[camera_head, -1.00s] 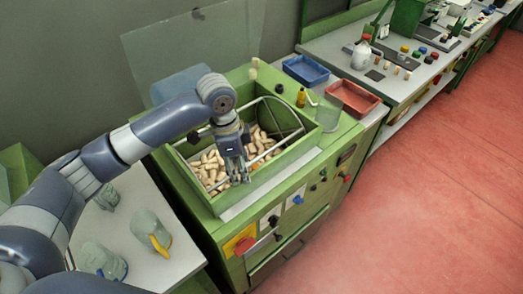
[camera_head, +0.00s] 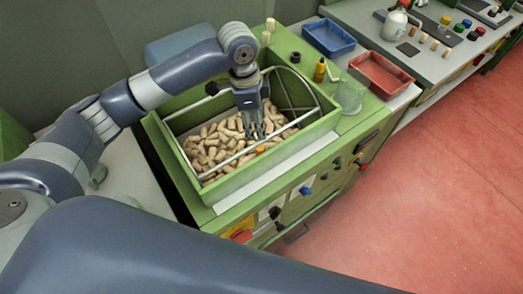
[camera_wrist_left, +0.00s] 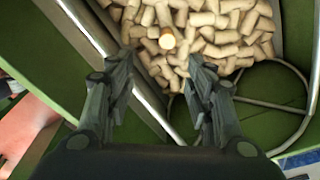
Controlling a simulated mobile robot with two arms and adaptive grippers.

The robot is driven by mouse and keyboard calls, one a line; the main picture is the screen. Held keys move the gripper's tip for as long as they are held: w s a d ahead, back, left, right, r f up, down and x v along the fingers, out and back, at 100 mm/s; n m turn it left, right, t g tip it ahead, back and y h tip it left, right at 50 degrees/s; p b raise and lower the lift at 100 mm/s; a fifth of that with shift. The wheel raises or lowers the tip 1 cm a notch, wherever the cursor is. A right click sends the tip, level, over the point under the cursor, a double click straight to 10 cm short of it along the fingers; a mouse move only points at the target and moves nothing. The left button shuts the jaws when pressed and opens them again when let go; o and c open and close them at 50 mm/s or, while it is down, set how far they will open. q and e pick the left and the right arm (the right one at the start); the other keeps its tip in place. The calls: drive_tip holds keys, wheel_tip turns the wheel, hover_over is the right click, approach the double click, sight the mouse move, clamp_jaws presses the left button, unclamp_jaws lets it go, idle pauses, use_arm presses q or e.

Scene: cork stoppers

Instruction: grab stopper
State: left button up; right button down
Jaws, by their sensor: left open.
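Many pale cork stoppers (camera_head: 205,145) lie in a heap in a green open-topped bin (camera_head: 185,195); they also show in the wrist view (camera_wrist_left: 215,30). One stopper with an orange end (camera_head: 260,149) stands out near the gripper. My left gripper (camera_head: 259,136) points down over the bin, beside the orange-ended stopper. Its fingers (camera_wrist_left: 160,64) are apart with nothing between them. Whether the fingertips touch any stoppers cannot be told. My right gripper is out of sight.
Metal rails (camera_head: 225,163) cross the bin by the gripper. A blue tray (camera_head: 328,38), a red tray (camera_head: 381,74), a yellow bottle (camera_head: 319,70) and a clear container (camera_head: 349,97) stand right of the bin. My own arm link covers the bottom of the head view.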

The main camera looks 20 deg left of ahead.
use_arm(q)
drive_tip(key=f+b, duration=0.2)
drive_tip(key=f, duration=0.1)
drive_tip(key=f+b, duration=0.1)
drive_tip(key=shift+w+f+b, duration=0.3)
drive_tip(key=shift+f, duration=0.05)
hover_over(260, 147)
drive_tip(key=s, duration=0.1)
wheel_tip(260, 147, down, 5)
drive_tip(key=shift+r+p, duration=0.2)
drive_tip(key=shift+p, duration=0.15)
drive_tip(key=f, duration=0.1)
drive_tip(key=f+p, duration=0.1)
drive_tip(key=f, duration=0.1)
drive_tip(key=w+f, duration=0.1)
drive_tip(key=f, duration=0.1)
drive_tip(key=shift+f, duration=0.45)
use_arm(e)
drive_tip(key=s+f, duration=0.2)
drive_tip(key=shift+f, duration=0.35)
use_arm(q)
drive_tip(key=shift+c, duration=0.6)
drive_tip(key=c, duration=0.7)
